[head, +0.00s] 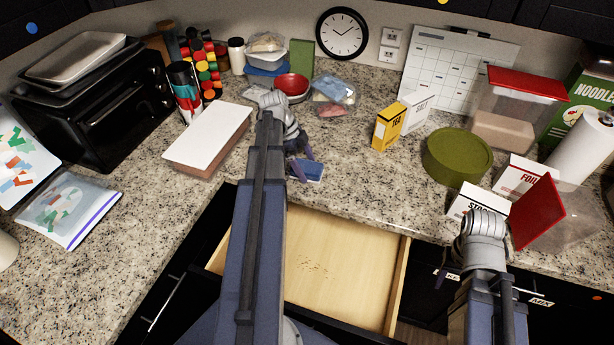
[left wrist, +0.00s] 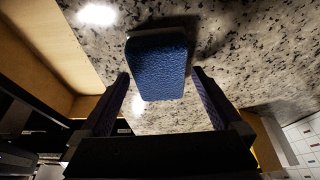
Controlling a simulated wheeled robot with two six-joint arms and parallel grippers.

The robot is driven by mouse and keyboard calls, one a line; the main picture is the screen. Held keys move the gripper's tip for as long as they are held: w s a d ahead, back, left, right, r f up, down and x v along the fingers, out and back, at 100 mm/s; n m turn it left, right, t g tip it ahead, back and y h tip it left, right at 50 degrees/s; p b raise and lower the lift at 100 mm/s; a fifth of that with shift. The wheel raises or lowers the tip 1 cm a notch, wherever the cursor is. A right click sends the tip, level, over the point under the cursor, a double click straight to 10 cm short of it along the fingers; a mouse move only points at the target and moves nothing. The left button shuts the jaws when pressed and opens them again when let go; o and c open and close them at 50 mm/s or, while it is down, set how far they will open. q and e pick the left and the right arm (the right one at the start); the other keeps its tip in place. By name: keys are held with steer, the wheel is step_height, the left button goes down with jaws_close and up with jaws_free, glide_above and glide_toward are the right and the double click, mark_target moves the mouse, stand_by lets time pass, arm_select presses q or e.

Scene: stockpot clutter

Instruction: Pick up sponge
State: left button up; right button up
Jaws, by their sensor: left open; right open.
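A blue sponge (head: 309,170) with a textured face lies on the granite counter, just behind the open drawer. My left gripper (head: 303,167) is at the sponge, with its fingers reaching down beside it. In the left wrist view the sponge (left wrist: 158,62) shows between and just beyond the fingertips of my open left gripper (left wrist: 161,76). A gap shows on each side, and nothing is held. My right gripper (head: 484,262) is at the lower right, over the counter's front edge, and its fingers are mostly hidden by its wrist.
An open wooden drawer (head: 340,270) lies below the left arm. A white-topped box (head: 207,138), red bowl (head: 291,85) and yellow tea box (head: 389,127) stand around. A green round container (head: 457,157) and cartons crowd the right. Counter right of the sponge is clear.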

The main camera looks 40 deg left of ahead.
mark_target(307, 166)
arm_select(q)
steer(key=shift+d+f, duration=0.15)
steer(key=shift+f, duration=0.4)
steer(key=shift+w+r, duration=0.1)
arm_select(e)
steer(key=shift+f, duration=0.45)
arm_select(q)
steer(key=shift+f, duration=0.2)
arm_select(e)
steer(key=shift+f, duration=0.2)
arm_select(q)
steer(key=c, duration=1.2)
steer(key=shift+r, duration=0.15)
arm_select(e)
steer(key=shift+r, duration=0.15)
arm_select(q)
step_height(307, 166, up, 10)
steer(key=p, duration=1)
steer(key=shift+r, duration=0.1)
arm_select(e)
step_height(307, 166, up, 10)
